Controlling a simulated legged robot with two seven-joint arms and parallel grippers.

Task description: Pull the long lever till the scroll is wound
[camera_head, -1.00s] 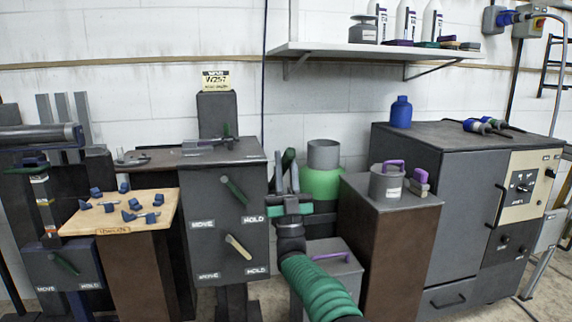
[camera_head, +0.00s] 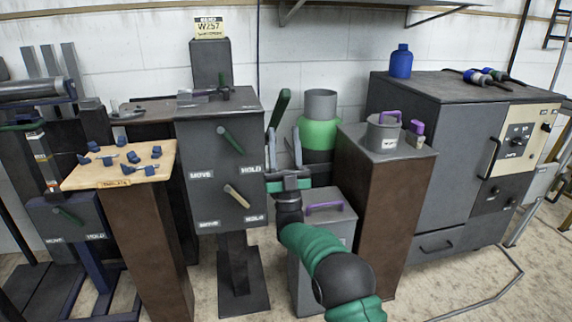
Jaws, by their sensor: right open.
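A long lever with a green grip (camera_head: 280,107) stands tilted up at the right side of the grey lever box (camera_head: 222,150). Its lower end is hidden behind my right gripper. My right gripper (camera_head: 283,145) is open, its two grey fingers pointing up and away, just below the green grip. I cannot tell whether a finger touches the lever. The box front has a short green-handled lever (camera_head: 231,139) and a short tan-handled lever (camera_head: 237,196), each between MOVE and HOLD labels. A grey roller (camera_head: 32,89) lies at the far left; I cannot tell if it is the scroll. My left gripper is not in view.
A wooden-topped stand (camera_head: 118,170) with several small blue parts is at the left. A grey bin with a purple handle (camera_head: 322,225) and a brown pedestal (camera_head: 385,215) stand close to my right arm. A large grey cabinet (camera_head: 440,150) fills the right.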

